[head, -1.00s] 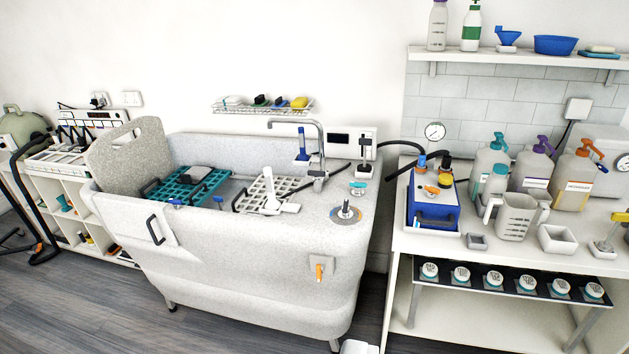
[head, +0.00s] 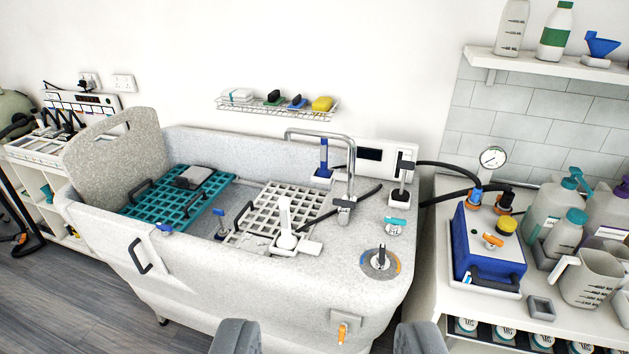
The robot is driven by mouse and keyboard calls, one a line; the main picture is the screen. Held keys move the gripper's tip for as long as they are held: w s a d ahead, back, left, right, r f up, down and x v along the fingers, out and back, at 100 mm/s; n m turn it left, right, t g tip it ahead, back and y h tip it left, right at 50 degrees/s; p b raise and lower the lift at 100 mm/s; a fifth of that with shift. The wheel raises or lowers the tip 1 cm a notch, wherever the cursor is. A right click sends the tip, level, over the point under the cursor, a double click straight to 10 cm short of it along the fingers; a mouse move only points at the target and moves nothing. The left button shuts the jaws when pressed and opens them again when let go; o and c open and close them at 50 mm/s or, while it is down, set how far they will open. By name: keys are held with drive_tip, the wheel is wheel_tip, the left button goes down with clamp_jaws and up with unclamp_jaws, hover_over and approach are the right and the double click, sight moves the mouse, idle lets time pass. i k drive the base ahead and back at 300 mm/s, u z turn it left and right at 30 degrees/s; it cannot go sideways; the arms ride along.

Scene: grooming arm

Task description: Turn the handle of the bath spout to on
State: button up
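The bath spout (head: 350,165) is a chrome arched pipe at the back right of the speckled grey tub (head: 230,302). A dark grey lever (head: 345,203) crosses the foot of the spout. A blue upright handle (head: 324,155) on a white base stands just left of the spout. I cannot tell for sure which of these is the spout's handle, nor its on mark. My gripper (head: 328,338) shows as two grey fingers at the bottom edge, wide apart, with nothing seen between them. It is in front of the tub, well short of the spout.
On the tub rim are a teal-handled valve (head: 395,222), a dial with an orange and blue ring (head: 381,262) and a black hand piece (head: 403,185) with a hose. A blue pump box (head: 488,245) stands right.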

sight(343, 203)
drive_tip(key=z, duration=0.3)
drive_tip(key=i, duration=1.4)
drive_tip(key=z, duration=0.7)
